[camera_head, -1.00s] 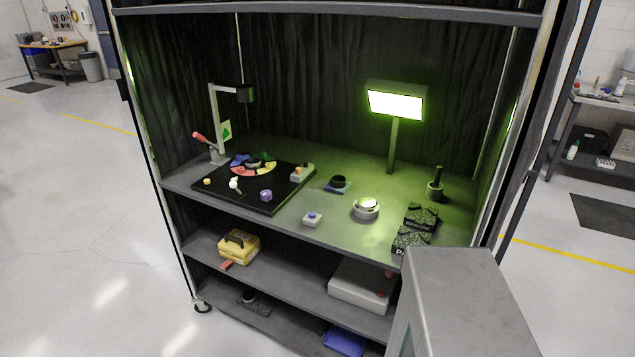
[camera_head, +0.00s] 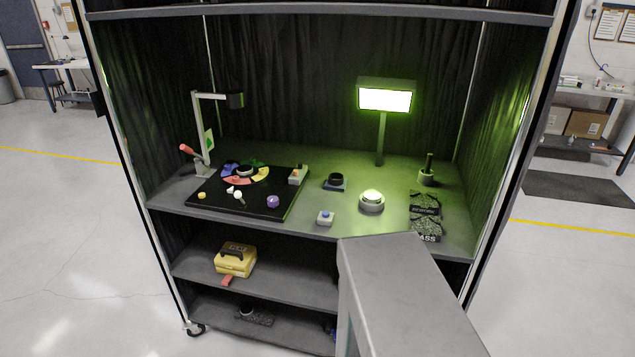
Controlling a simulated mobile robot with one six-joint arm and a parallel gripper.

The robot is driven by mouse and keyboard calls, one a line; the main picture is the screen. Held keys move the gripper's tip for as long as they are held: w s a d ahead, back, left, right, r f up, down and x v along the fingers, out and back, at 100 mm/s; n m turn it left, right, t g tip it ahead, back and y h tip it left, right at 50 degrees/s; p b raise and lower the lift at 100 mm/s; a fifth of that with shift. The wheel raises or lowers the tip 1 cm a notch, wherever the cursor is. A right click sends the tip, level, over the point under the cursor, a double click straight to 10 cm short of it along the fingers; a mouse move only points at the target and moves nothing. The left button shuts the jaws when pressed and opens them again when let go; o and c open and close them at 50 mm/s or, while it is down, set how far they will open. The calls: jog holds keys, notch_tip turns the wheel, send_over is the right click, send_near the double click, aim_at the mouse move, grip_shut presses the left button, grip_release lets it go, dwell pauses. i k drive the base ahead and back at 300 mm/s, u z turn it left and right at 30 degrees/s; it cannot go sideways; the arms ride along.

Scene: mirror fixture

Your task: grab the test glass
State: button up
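A round, pale, glass-like disc (camera_head: 371,196) sits in a light ring-shaped holder on the right half of the fixture's worktop. I cannot tell for sure that it is the test glass. A black round piece on a small dark base (camera_head: 335,181) stands to its left and a little behind. My gripper is out of view. A large grey block, which looks like part of my own arm, fills the lower right and hides the worktop's front edge and the shelves there.
A black board (camera_head: 250,205) with small coloured parts lies on the left. A lit lamp panel (camera_head: 385,99) stands behind the disc. A blue-button box (camera_head: 325,217), a dark post (camera_head: 427,172) and dark labelled plates (camera_head: 425,215) are nearby. Side frames and curtains enclose the worktop.

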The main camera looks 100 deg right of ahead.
aim_at(335, 180)
jog(key=i, duration=0.9)
jog(key=u, duration=0.05)
jog(key=k, duration=0.2)
jog(key=z, duration=3)
jog(key=i, duration=0.3)
